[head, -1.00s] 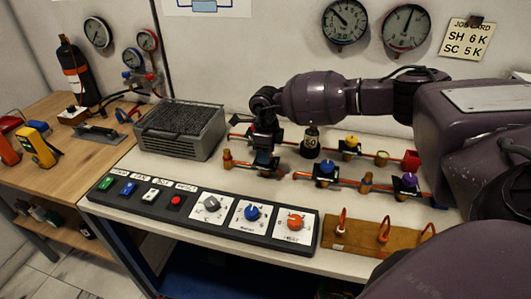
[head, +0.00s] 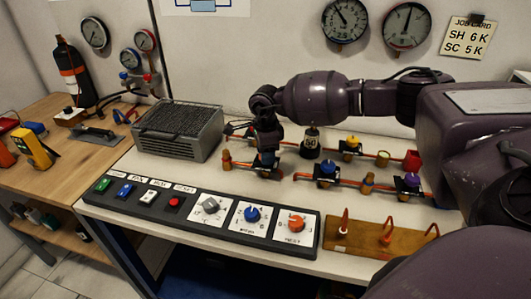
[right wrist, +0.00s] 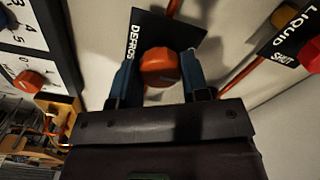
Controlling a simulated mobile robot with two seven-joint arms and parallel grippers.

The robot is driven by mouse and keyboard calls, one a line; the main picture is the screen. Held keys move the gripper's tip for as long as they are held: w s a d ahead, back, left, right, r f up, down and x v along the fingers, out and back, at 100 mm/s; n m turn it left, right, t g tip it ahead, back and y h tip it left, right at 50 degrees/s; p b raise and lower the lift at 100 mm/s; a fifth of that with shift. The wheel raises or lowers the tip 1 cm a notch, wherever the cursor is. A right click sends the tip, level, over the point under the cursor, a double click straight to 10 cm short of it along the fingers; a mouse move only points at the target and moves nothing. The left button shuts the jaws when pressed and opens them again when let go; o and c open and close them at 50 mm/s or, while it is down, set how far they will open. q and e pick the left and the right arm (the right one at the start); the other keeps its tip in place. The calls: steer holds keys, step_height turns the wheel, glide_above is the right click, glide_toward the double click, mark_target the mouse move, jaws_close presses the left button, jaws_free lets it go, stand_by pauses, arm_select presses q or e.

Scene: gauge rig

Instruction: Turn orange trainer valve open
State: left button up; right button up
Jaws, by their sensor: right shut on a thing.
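The orange valve knob (right wrist: 158,67) sits on a copper line in front of a black plate lettered "DEFROS", the rest of the word being cut off. My right gripper (right wrist: 157,75) is shut on this knob, with one blue finger on each side of it in the right wrist view. In the head view my right gripper (head: 266,160) reaches down at the left end of the copper lines and hides the knob. My left gripper is not in view.
Valves with blue (head: 327,168), yellow (head: 353,142) and purple (head: 411,180) knobs stand to the right on the copper lines. A black bottle-shaped part marked 50 (head: 311,142) stands close by. A black control panel (head: 268,242) lies in front, a grey vented unit (head: 178,132) to the left.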

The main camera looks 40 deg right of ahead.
steer(key=shift+w+r, duration=0.1)
steer(key=shift+r, duration=0.05)
steer(key=o, duration=0.9)
steer(key=shift+o, duration=0.2)
step_height(320, 180, up, 11)
steer(key=shift+p, duration=0.3)
steer(key=shift+f, duration=0.2)
